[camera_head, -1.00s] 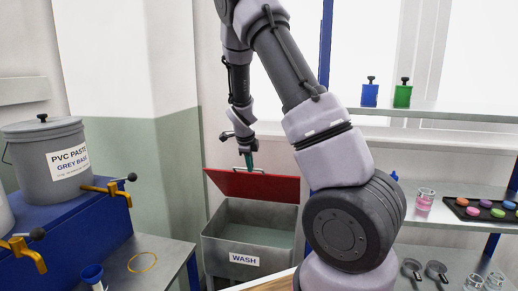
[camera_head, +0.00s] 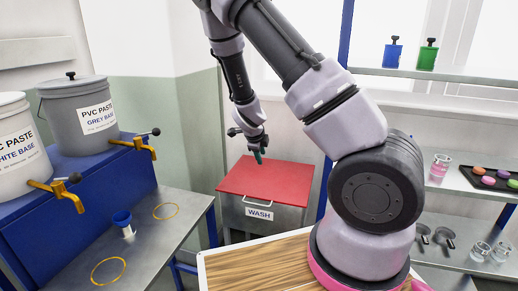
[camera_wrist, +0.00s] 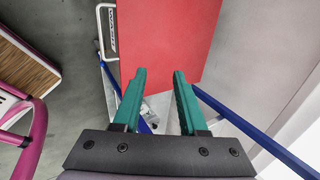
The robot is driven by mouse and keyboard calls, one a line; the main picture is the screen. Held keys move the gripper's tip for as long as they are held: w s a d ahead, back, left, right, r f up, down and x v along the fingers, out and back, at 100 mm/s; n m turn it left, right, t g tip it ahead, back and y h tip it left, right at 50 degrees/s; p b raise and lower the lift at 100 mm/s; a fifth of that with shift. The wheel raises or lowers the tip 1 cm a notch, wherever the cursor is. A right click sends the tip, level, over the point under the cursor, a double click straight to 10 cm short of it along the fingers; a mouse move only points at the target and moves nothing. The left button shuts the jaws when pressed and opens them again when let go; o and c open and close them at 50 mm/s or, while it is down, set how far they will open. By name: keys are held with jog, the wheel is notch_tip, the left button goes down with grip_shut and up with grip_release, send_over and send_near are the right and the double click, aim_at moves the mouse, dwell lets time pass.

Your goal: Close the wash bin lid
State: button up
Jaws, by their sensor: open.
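The wash bin (camera_head: 262,213) is a grey box with a "WASH" label on its front, standing beyond the wooden board. Its red lid (camera_head: 266,181) lies flat across the top, and the inside of the bin is hidden. My gripper (camera_head: 258,157) is just above the lid's far edge, pointing down, with green fingers. In the wrist view the fingers of my gripper (camera_wrist: 160,88) are apart with nothing between them, and the red lid (camera_wrist: 170,40) fills the upper middle.
A blue stand with grey (camera_head: 85,115) and white (camera_head: 15,150) paste buckets is at left. Shelves (camera_head: 450,130) with small containers stand at right. Wall corner is behind the bin.

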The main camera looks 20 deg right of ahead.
jog(key=v, duration=0.9)
jog(key=shift+r, duration=0.25)
jog(key=shift+s, duration=0.1)
jog(key=s+r+n+t+y, duration=0.1)
jog(key=s+r+n+y, duration=0.1)
jog(key=s+r+n, duration=0.8)
jog(key=s+d+r+n+y, duration=0.1)
jog(key=s+r+n+y, duration=0.2)
jog(key=s+r+n, duration=0.7)
jog(key=s+r, duration=0.3)
jog(key=r, duration=0.4)
jog(key=shift+s+r+n+t+y, duration=0.2)
jog(key=shift+r+n+t+y, duration=0.1)
jog(key=shift+r+n+t, duration=0.1)
